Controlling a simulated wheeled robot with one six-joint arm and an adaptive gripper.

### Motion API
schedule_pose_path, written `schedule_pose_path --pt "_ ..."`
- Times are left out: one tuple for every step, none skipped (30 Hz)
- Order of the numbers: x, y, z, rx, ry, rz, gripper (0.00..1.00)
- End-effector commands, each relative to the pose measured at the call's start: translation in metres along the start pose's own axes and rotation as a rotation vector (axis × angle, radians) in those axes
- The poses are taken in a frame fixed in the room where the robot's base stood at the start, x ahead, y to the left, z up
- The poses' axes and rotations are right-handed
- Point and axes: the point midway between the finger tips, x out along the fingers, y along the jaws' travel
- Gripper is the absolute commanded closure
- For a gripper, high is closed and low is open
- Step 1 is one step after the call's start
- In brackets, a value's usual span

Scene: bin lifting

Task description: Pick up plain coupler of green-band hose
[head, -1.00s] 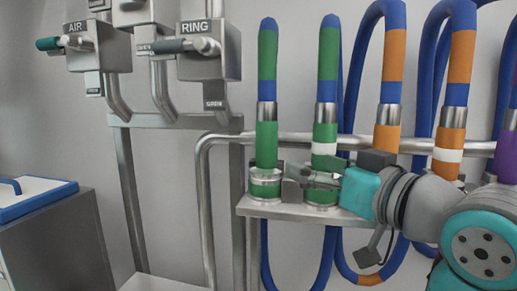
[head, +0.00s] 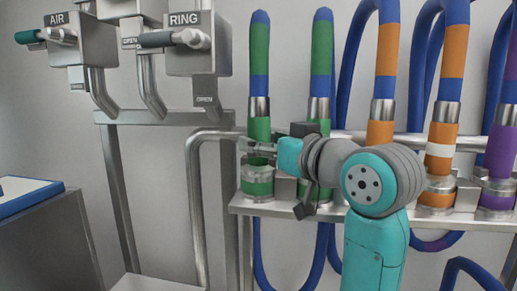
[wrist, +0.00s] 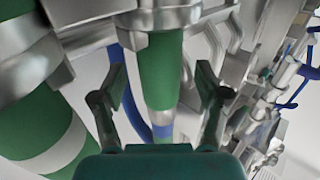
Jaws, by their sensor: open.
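The plain coupler of the left green-band hose (head: 259,128) is all green and stands upright in its holder (head: 258,188). In the wrist view the plain green coupler (wrist: 160,72) shows between the two spread fingers. My gripper (head: 256,149) is open and reaches in from the right at the coupler's lower part; it also shows in the wrist view (wrist: 160,98). I cannot tell whether a finger touches it. The second green-band hose (head: 322,45) stands to the right; its coupler is mostly hidden behind my wrist. A green coupler with a white band (wrist: 42,150) shows at the wrist view's left.
Orange-band hoses (head: 384,55) and a purple coupler (head: 500,150) stand further right on the same steel shelf (head: 285,209). A horizontal pipe (head: 212,134) runs behind the couplers. Valve boxes marked AIR and RING (head: 190,63) hang at upper left.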

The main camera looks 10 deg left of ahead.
Motion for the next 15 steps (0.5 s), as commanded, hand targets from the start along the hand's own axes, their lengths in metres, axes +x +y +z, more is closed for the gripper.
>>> schedule_pose_path --pt "0.007 -0.001 0.0 0.001 -0.001 -0.001 0.26" --pt "0.011 -0.001 0.0 0.002 -0.001 -0.002 0.26" --pt "0.015 -0.001 0.0 0.001 -0.001 -0.002 0.26" --pt "0.018 -0.001 -0.001 0.001 0.0 -0.002 0.26" --pt "0.02 -0.001 -0.001 0.001 0.001 -0.001 0.26" --pt "0.022 0.0 0.0 0.001 0.0 -0.001 0.26" --pt "0.023 0.0 0.0 0.0 0.0 0.0 0.26" --pt "0.023 0.0 0.0 0.0 0.0 0.0 0.26" --pt "0.024 0.0 0.0 0.0 0.001 0.0 0.26" --pt "0.024 0.0 0.0 0.0 0.001 0.0 0.26" --pt "0.023 0.0 0.0 0.0 0.001 0.0 0.26" --pt "0.023 0.0 0.0 0.0 0.001 0.0 0.26" --pt "0.023 0.0 0.0 0.0 0.001 0.0 0.26" --pt "0.023 0.0 0.0 0.0 0.001 0.0 0.26" --pt "0.023 0.0 0.0 0.0 0.001 0.0 0.36"
